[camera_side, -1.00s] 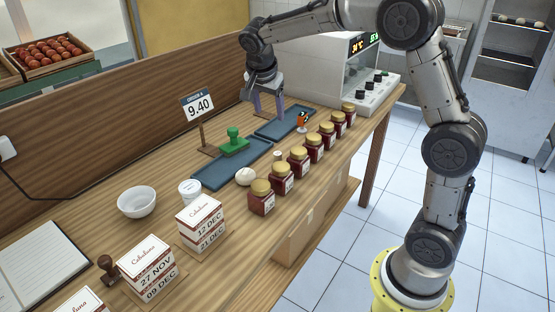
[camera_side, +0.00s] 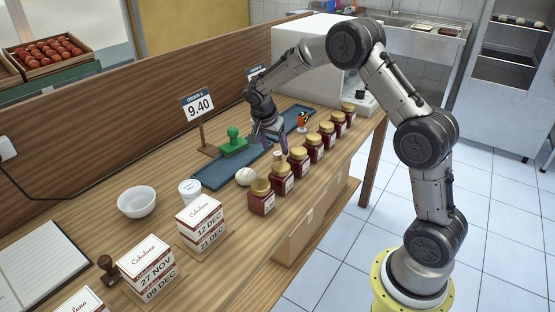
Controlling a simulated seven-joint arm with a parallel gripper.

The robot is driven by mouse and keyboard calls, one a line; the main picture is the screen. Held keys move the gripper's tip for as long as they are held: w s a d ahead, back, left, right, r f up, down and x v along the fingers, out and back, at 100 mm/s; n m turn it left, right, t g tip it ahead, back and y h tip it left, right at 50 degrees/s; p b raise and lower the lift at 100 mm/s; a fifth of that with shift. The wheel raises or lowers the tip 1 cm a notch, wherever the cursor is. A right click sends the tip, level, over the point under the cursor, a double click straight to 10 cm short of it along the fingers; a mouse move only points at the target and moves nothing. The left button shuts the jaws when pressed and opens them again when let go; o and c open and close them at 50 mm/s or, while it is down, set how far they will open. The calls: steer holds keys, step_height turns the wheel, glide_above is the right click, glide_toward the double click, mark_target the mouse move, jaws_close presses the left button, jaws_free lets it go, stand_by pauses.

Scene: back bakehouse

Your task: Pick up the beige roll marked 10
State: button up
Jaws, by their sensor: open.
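A pale beige round piece (camera_side: 246,176) lies on the wooden counter, at the near edge of the blue mat and left of the jars. A smaller pale piece (camera_side: 278,156) shows just behind the jars, beside my gripper. I cannot read a 10 on either, so I cannot tell which is the marked roll. My gripper (camera_side: 271,149) is open and points down, low over the counter beside the smaller pale piece. Nothing shows between its fingers, though the view is small there.
A row of gold-lidded red jars (camera_side: 282,182) lines the near edge. A 9.40 sign (camera_side: 197,105), white tub (camera_side: 190,192), bowl (camera_side: 137,202), and orange figure (camera_side: 302,122) stand around.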

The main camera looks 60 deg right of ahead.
mark_target(278, 153)
steer(key=shift+x, duration=2.35)
steer(key=shift+d, duration=0.1)
jaws_close()
steer(key=shift+r, duration=0.1)
